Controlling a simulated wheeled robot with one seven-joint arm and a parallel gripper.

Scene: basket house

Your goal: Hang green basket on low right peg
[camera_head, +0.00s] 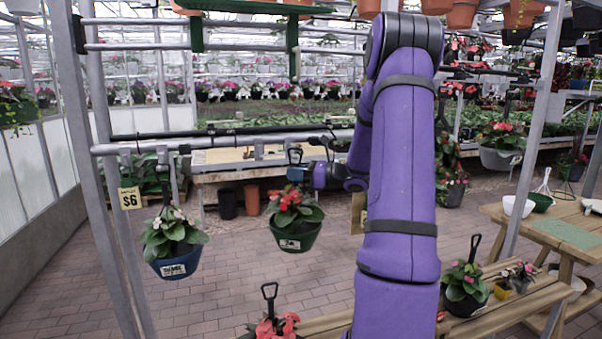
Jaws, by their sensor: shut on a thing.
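The green basket (296,242), with red flowers and a pale label, hangs upright in mid-air left of my arm. My gripper (300,174) is shut on its dark stem just above the flowers. The basket's hook top is in front of the low horizontal rail (235,141); I cannot tell whether it touches the rail. The low right peg cannot be made out; my purple arm covers the rail's right part. A yellow tag (357,213) shows partly beside my arm.
A blue basket (176,262) with white flowers hangs at the rail's left, by a yellow $6 tag (130,198). Potted plants (465,288) stand on a wooden bench (535,300) at lower right, and another hooked plant (275,326) is at the bottom. A grey post (540,120) stands right.

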